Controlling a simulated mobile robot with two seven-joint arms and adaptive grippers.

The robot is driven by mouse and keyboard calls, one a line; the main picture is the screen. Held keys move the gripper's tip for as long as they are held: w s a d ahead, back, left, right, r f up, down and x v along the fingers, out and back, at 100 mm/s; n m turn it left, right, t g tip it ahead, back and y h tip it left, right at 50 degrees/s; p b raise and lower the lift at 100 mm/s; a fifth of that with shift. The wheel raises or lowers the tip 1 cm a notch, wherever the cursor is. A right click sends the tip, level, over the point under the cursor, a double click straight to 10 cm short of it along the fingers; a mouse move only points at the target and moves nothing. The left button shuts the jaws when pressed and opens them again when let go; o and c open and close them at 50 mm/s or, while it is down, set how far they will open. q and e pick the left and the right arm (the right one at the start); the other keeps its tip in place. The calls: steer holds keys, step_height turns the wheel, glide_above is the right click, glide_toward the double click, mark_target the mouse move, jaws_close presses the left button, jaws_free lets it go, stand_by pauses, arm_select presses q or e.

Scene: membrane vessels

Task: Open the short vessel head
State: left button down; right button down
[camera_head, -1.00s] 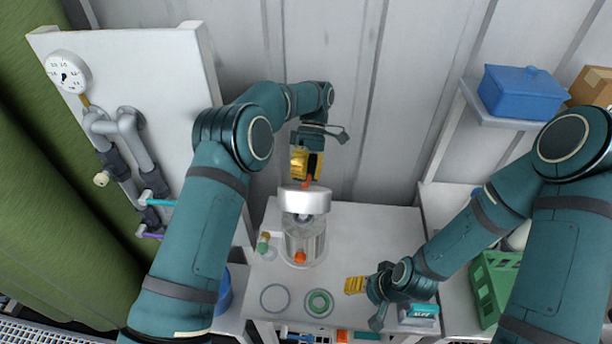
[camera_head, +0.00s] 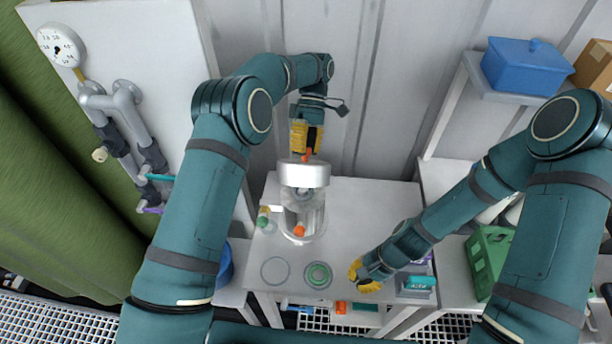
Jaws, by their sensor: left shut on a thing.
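The short vessel (camera_head: 303,215) stands upright on the white table, with a clear body and a silver head (camera_head: 303,175) on top. A small orange part (camera_head: 307,156) shows above the head, and an orange knob (camera_head: 299,231) is low on the front. The silver head sits on the clear body with no visible gap. My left gripper (camera_head: 307,145) is directly above the head, shut on the orange part at its top; the fingers partly hide the contact. My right gripper (camera_head: 360,278) is near the table's front edge, right of the rings; its finger gap is unclear.
A clear ring (camera_head: 275,271) and a green ring (camera_head: 318,275) lie in front of the vessel on the table (camera_head: 370,205). A green-capped fitting (camera_head: 263,216) is left of the vessel. The table right of the vessel is clear.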

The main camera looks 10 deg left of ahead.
arm_select(q)
steer(key=shift+a+f, duration=0.1)
arm_select(e)
steer(key=a+m+y, duration=0.1)
steer(key=m, duration=0.1)
steer(key=a+r+m+g+y, duration=0.1)
steer(key=m, duration=0.1)
steer(key=a+r+m+y, duration=0.1)
steer(key=m+y, duration=0.1)
steer(key=shift+w+a+r+g, duration=0.1)
steer(key=shift+w+a+g, duration=0.3)
steer(key=w+a+r+m+t+y, duration=0.2)
steer(key=w+r+m+t+y, duration=0.5)
steer(key=w+r+m+y, duration=0.6)
steer(key=w+a, duration=0.1)
steer(key=a, duration=0.2)
steer(key=w+a+h, duration=0.1)
steer(key=a, duration=0.2)
steer(key=w+a+m+h, duration=0.1)
steer(key=a, duration=0.2)
steer(key=shift+w+a+r, duration=0.15)
steer(key=shift+w+a, duration=0.05)
steer(key=shift+w, duration=0.1)
